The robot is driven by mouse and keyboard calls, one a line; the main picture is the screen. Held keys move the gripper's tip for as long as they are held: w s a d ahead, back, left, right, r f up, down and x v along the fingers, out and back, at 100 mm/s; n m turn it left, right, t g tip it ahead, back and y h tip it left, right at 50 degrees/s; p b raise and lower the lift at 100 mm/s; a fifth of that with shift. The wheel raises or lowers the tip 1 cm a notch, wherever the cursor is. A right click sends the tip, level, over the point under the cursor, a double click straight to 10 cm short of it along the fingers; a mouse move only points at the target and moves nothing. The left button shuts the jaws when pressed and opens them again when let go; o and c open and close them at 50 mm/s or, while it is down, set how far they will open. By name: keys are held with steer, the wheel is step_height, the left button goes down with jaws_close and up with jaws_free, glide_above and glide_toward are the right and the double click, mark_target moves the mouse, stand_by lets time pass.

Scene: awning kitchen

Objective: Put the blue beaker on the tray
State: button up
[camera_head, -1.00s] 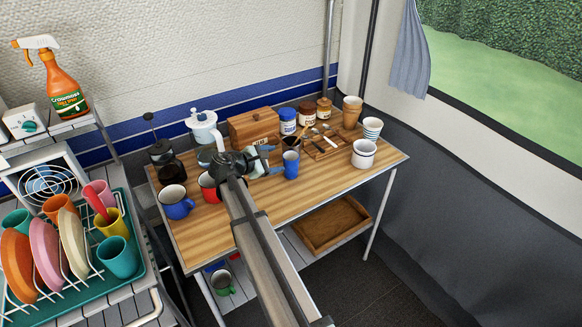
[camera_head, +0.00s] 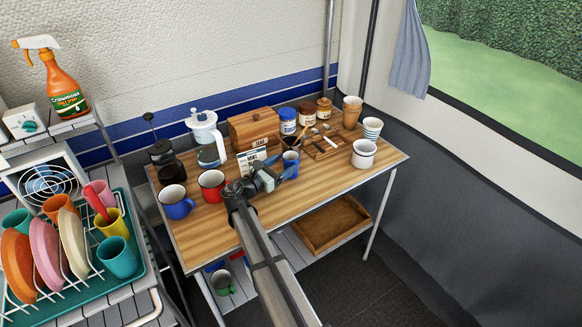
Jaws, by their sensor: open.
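The blue beaker (camera_head: 291,158) stands upright on the wooden table, in front of the cutlery box. My gripper (camera_head: 281,167) is open and reaches toward it from the left and front. A wooden tray (camera_head: 344,208) with raised sides lies empty on the shelf under the table, at the right.
A red mug (camera_head: 211,186) and a blue mug (camera_head: 175,208) stand left of my gripper. A card (camera_head: 252,160) stands behind it. The table's front right is clear.

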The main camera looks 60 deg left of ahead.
mark_target(286, 164)
steer(key=x, duration=0.4)
steer(key=shift+w+d+f, duration=0.1)
steer(key=shift+w+f, duration=0.05)
steer(key=shift+w, duration=0.05)
steer(key=c, duration=0.9)
steer(key=shift+o, duration=0.2)
steer(key=shift+r, duration=4.95)
